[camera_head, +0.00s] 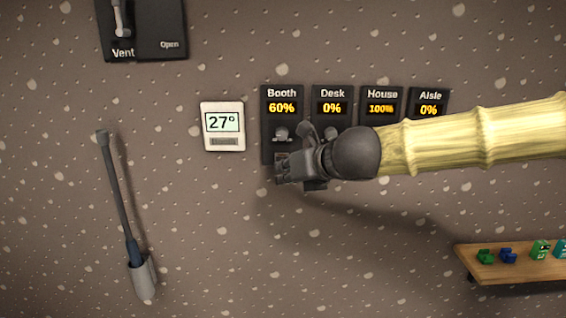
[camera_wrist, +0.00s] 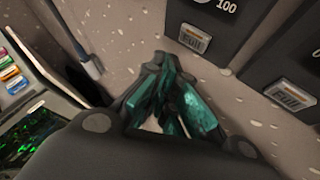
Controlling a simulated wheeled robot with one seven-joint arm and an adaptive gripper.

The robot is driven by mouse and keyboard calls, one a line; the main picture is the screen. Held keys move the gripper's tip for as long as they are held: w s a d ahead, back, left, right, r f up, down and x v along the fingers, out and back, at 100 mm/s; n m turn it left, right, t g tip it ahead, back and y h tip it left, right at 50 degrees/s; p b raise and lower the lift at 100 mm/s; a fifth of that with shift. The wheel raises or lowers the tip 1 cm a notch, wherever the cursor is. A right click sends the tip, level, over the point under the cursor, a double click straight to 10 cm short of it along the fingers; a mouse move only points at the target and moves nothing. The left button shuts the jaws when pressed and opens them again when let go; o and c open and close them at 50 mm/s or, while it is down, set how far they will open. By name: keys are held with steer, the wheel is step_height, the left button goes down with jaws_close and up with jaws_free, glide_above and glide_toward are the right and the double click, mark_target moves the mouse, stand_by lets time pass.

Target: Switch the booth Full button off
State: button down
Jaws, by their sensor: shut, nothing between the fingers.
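The Booth fader panel (camera_head: 267,125) is the leftmost of the fader panels on the wall and its display reads 60%. Its grey knob (camera_head: 281,133) sits partway down. In the wrist view, my fingertips (camera_wrist: 158,62) point just below and left of a Full button (camera_wrist: 194,39) on the left panel, which appears to be the Booth one. I cannot tell whether they touch anything or whether the button is lit.
The Desk panel (camera_head: 332,92) reads 0%, House (camera_head: 382,92) 100%, Aisle (camera_head: 430,95) 0%. Another Full button (camera_wrist: 291,95) is on the neighbouring panel. A thermostat (camera_head: 222,126) reads 27°. A wooden shelf (camera_head: 510,268) with small coloured items is lower right. Wall below Booth is clear.

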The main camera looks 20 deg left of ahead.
steer(key=s, duration=0.1)
steer(key=s+d+b, duration=0.1)
steer(key=s, duration=0.1)
steer(key=shift+s, duration=0.2)
steer(key=shift+f, duration=0.15)
steer(key=d+f+n+g+h+b, duration=0.1)
steer(key=d+f+n, duration=0.1)
steer(key=f, duration=0.9)
steer(key=d+f+n+h, duration=0.2)
steer(key=f+n, duration=0.1)
steer(key=f, duration=0.8)
steer(key=s+d+f+n+g+h+b, duration=0.15)
steer(key=d+f, duration=0.25)
steer(key=f, duration=0.4)
steer(key=s+d+f+n, duration=0.3)
steer(key=f, duration=0.6)
steer(key=s+d+f+n+g+h, duration=0.1)
steer(key=s+d+f+n, duration=0.25)
steer(key=f, duration=0.45)
steer(key=s+d+f+n+g+h+b, duration=0.2)
steer(key=s+d+f+n, duration=1.2)
steer(key=s+d+f, duration=0.8)
steer(key=s+d+g+h, duration=0.1)
steer(key=s+d+h, duration=0.1)
steer(key=d, duration=0.1)
steer(key=shift+s, duration=0.35)
steer(key=shift+g, duration=0.25)
